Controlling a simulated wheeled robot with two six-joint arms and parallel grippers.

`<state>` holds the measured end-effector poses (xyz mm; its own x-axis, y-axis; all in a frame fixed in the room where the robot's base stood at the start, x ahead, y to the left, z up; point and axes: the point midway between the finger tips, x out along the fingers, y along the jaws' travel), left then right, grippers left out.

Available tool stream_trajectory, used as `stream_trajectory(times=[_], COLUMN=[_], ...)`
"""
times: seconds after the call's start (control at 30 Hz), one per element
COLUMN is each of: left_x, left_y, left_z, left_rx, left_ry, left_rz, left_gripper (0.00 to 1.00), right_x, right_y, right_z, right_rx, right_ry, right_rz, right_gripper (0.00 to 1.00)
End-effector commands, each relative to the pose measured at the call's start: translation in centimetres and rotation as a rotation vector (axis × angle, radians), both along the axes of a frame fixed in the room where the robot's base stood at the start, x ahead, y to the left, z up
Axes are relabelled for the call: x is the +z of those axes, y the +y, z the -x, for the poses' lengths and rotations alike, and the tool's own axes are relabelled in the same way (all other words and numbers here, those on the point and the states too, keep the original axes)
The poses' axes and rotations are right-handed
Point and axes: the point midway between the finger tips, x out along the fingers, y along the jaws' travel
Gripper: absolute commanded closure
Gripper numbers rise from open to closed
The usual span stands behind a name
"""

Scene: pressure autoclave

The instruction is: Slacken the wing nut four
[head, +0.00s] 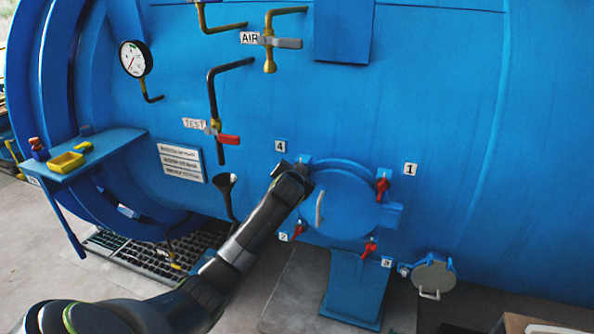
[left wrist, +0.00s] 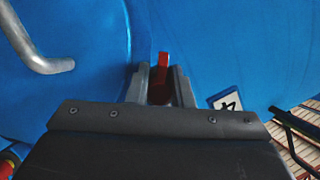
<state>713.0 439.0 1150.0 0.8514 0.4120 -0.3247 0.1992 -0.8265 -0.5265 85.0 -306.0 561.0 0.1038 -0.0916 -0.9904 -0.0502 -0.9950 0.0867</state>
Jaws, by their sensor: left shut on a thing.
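Wing nut four, a red wing nut (left wrist: 162,62), shows in the left wrist view between the fingers of my left gripper (left wrist: 160,85). The fingers are shut on it. In the head view my left gripper (head: 301,165) is at the upper left edge of the round blue hatch cover (head: 345,222) and hides this wing nut. The label 4 (head: 280,146) is just above left of the gripper, and also shows in the left wrist view (left wrist: 228,100). My right gripper is not in view.
Other red wing nuts sit around the cover: by label 1 (head: 382,188), by label 2 (head: 297,231) and by label 3 (head: 370,248). A grey curved handle (head: 319,207) stands out from the cover. A red-handled TEST valve (head: 228,139) and a blue side shelf (head: 110,142) are further left.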

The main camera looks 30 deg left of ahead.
Motion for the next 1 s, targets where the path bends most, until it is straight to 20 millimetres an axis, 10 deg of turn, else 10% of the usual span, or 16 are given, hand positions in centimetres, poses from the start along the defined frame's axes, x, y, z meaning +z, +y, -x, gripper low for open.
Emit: stream_trajectory(times=[0.5,0.53,0.7,1.0], left_x=[-0.42,-0.42,-0.29,-0.1], left_y=[0.0,0.0,0.0,-0.04], left_z=[0.09,0.09,0.06,0.05], left_rx=[0.002,0.002,0.001,0.0], left_ry=[0.002,0.002,0.0,-0.004], left_rz=[0.024,0.024,0.022,0.021], left_gripper=[1.0,0.79,0.58,0.58], right_x=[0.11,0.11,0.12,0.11], right_y=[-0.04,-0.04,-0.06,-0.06], right_z=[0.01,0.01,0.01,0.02], right_rx=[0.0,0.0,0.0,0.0], right_ry=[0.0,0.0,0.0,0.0], right_rz=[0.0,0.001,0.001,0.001], right_gripper=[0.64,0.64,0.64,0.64])
